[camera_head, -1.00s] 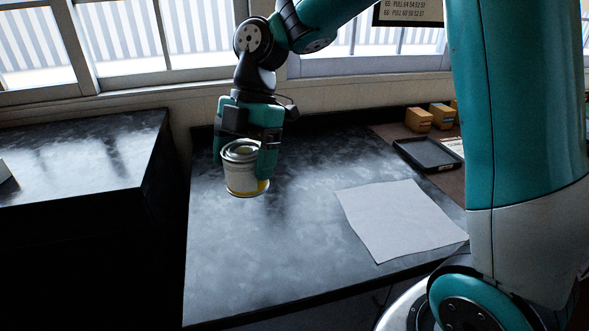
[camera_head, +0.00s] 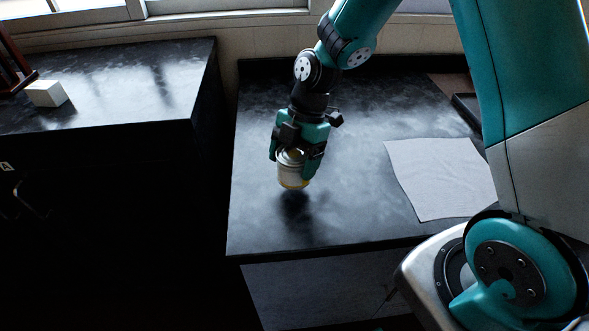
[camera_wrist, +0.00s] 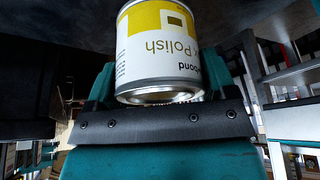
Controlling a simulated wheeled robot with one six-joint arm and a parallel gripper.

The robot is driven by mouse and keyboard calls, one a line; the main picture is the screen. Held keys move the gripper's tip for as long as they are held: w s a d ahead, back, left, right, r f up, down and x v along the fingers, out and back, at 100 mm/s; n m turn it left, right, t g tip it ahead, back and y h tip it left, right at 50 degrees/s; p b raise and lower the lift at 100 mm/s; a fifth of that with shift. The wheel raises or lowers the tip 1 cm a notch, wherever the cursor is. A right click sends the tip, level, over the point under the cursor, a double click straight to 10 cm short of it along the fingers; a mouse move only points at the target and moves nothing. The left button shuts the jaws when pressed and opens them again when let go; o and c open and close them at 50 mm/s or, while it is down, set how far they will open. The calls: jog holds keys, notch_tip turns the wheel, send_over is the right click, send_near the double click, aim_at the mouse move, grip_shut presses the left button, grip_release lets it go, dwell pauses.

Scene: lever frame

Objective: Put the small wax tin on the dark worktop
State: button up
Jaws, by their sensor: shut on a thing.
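The small wax tin (camera_head: 292,172) is white with a yellow band at its bottom. My gripper (camera_head: 297,160) is shut on it and holds it upright above the dark worktop (camera_head: 340,210), with a dark shadow on the surface below it.
A pale cloth (camera_head: 440,178) lies on the worktop to the right of the tin. A dark tray (camera_head: 468,108) is partly visible behind my arm. A second dark counter (camera_head: 130,85) with a white block (camera_head: 46,94) stands at left, across a dark gap.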

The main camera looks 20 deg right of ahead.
jog(key=shift+f, duration=1.95)
jog(key=o, duration=1.1)
jog(key=shift+f, duration=0.1)
jog(key=shift+c, duration=0.2)
jog(key=b+v, duration=0.2)
jog(key=v, duration=0.9)
notch_tip(320, 180, up, 7)
jog(key=m+t, duration=0.1)
jog(key=m, duration=0.6)
send_over(293, 174)
jog(key=s, duration=0.4)
jog(key=s+a+r+m+t, duration=0.1)
jog(key=s+a+r+m, duration=0.1)
jog(key=s+m, duration=0.7)
jog(key=shift+s+a+r, duration=0.2)
jog(key=shift+s+r, duration=0.15)
jog(key=shift+s, duration=0.75)
